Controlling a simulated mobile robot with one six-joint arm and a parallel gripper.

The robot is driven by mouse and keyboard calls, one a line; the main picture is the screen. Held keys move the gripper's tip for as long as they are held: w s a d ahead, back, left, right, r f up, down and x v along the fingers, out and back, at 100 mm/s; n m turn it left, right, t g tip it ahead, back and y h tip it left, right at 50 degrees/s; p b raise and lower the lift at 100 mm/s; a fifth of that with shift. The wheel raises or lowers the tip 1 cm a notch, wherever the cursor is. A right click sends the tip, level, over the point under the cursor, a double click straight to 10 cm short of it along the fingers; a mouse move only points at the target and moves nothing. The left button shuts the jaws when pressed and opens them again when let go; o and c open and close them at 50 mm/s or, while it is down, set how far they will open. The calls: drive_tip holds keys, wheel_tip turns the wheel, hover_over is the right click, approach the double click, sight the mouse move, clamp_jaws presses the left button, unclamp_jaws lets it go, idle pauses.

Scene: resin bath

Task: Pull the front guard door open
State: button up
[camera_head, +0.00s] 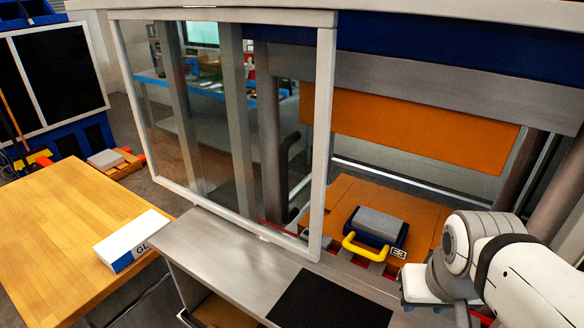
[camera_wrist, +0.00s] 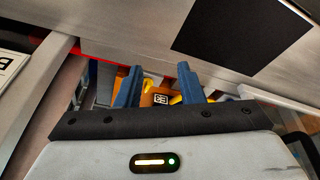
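The front guard door (camera_head: 321,130) is a clear panel in a white frame, standing across the left part of the machine's front. The machine's front is uncovered to the right of its right post. A dark bent bar, like a handle (camera_head: 288,178), shows within the panel near that post; I cannot tell whether it is on the door or behind it. My arm is at the lower right, right of the door and apart from it. In the wrist view my gripper (camera_wrist: 157,88) has its two blue fingers apart with nothing gripped between them.
A blue and grey block with a yellow handle (camera_head: 350,247) sits on the orange bed (camera_head: 340,190), beside an E3 tag (camera_head: 398,253). A grey ledge with a black mat (camera_head: 330,300) runs along the front. A wooden table (camera_head: 60,220) with a white box (camera_head: 130,240) stands left.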

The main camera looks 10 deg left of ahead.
sight(282, 186)
drive_tip(key=w+a+r+n+t+h+b, duration=0.1)
drive_tip(key=w+a+r+n+t+h, duration=0.25)
drive_tip(key=n, duration=0.75)
drive_tip(key=w+a+r+n+t+h+b, duration=0.1)
drive_tip(key=w+a+n+t+h, duration=0.35)
drive_tip(key=n, duration=0.65)
drive_tip(key=a+r+n+t+y, duration=0.25)
drive_tip(key=a+n, duration=0.35)
drive_tip(key=a, duration=0.4)
drive_tip(key=a+r+n+t+y, duration=0.2)
drive_tip(key=a+r+n+t, duration=0.25)
drive_tip(key=a, duration=0.45)
drive_tip(key=shift+n+g, duration=0.25)
drive_tip(key=shift+g, duration=0.05)
drive_tip(key=shift+f+p+x, duration=0.2)
drive_tip(key=shift+p+x, duration=0.15)
drive_tip(key=shift+x, duration=1.2)
drive_tip(key=shift+f+p+x, duration=0.2)
drive_tip(key=shift+p+x, duration=0.15)
drive_tip(key=shift+x, duration=1.2)
drive_tip(key=shift+c, duration=0.3)
clamp_jaws()
